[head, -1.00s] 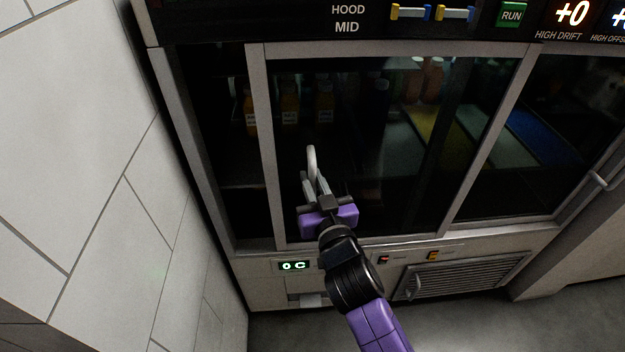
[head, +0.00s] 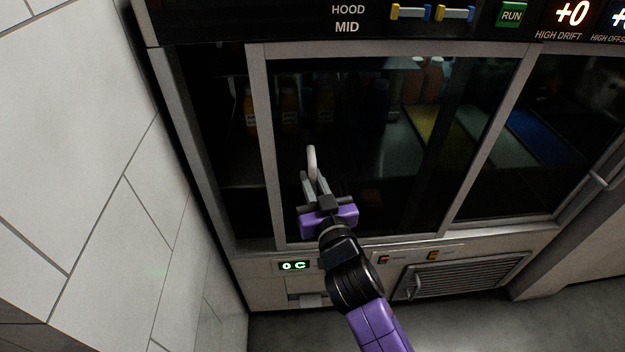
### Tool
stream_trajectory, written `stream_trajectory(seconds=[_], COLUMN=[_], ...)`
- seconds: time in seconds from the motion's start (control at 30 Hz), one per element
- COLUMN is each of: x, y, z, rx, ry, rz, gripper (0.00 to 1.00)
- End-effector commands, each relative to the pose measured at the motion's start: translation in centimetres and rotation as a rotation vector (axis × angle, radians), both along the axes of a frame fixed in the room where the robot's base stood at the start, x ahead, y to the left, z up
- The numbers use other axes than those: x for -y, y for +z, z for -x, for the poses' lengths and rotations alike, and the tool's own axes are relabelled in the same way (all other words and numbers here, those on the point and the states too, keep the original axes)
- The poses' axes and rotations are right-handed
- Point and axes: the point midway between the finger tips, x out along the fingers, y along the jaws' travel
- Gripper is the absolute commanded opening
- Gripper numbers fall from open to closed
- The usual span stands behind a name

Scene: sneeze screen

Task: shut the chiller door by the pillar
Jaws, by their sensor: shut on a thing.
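The chiller door (head: 264,130) is a sliding glass panel in a pale metal frame, in the head view. A dark open gap (head: 225,150) stands between its left edge and the chiller's left post (head: 185,120), beside the tiled pillar (head: 90,150). A pale upright handle (head: 311,156) is on the door's left part. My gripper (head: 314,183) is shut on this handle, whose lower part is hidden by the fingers.
Bottles (head: 250,115) stand on a shelf inside, one in the gap. A second glass panel (head: 545,130) is at right. Control panels lie above and below. A grey vent (head: 465,275) and bare floor (head: 450,325) are at lower right.

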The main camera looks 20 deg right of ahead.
Motion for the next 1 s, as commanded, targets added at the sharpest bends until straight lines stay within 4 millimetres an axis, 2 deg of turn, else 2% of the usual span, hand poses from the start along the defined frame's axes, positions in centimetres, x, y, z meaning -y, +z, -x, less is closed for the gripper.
stream_trajectory(seconds=[0.33,0.47,0.77,1.0], x=[-0.1,-0.7,-4.6,-8.8], y=[0.0,-0.3,-0.6,-0.6], z=[0.0,-0.3,-1.6,-3.0], rx=[0.0,0.0,0.003,0.003], ry=[0.001,0.003,0.007,0.006], rz=[0.0,0.0,0.0,0.0], gripper=[0.0,0.0,0.0,0.0])
